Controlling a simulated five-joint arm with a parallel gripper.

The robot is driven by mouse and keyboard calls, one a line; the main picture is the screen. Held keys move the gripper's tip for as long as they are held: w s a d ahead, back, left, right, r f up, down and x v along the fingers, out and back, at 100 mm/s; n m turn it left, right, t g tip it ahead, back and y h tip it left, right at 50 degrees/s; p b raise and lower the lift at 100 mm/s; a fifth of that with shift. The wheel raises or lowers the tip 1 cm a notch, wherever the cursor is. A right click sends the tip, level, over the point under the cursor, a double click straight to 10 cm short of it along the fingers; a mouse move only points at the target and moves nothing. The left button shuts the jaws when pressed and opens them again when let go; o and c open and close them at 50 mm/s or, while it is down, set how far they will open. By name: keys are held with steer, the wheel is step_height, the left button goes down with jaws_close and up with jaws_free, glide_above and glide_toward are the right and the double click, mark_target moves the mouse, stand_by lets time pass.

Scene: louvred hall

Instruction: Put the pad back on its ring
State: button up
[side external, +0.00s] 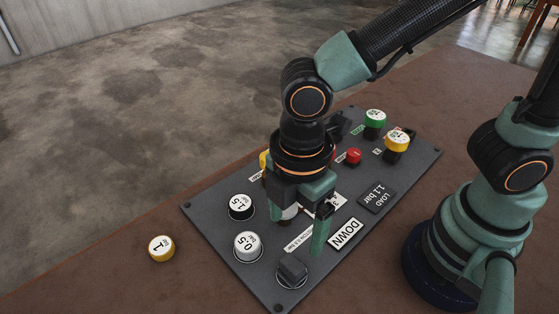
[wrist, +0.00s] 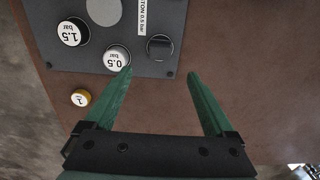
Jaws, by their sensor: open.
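A yellow round pad (side external: 162,248) marked 1 lies on the brown table left of the dark control panel (side external: 374,222). It also shows in the wrist view (wrist: 81,98), left of my fingers. A bare pale grey round seat (wrist: 103,10) with a ring outline is cut off by the top edge of the wrist view; I cannot tell for certain that it is the pad's ring. In the side view my gripper (side external: 297,233) hangs over the panel and hides part of it. Its green fingers (wrist: 160,73) are spread, with nothing held between them.
A 1.5 bar pad (side external: 241,207) and a 0.5 bar pad (side external: 248,247) sit on the panel, near a black square knob (side external: 292,269). Green (side external: 375,118), red (side external: 353,157) and yellow (side external: 397,141) buttons stand toward its far end. Table around the loose pad is clear.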

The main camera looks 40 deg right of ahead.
steer(key=w+d+r+m+t, duration=0.2)
steer(key=d+r+m, duration=0.1)
steer(key=d+m, duration=0.3)
steer(key=w+d+r+m+t, duration=0.1)
steer(key=w+d+r+m, duration=0.2)
steer(key=d+m, duration=0.3)
steer(key=w+d+r+m+t, duration=0.2)
steer(key=d+r+m, duration=0.3)
steer(key=d, duration=0.5)
steer(key=shift+w+d+r+m+t, duration=0.15)
steer(key=shift+w+d+m+t, duration=0.15)
steer(key=shift+w+m, duration=0.35)
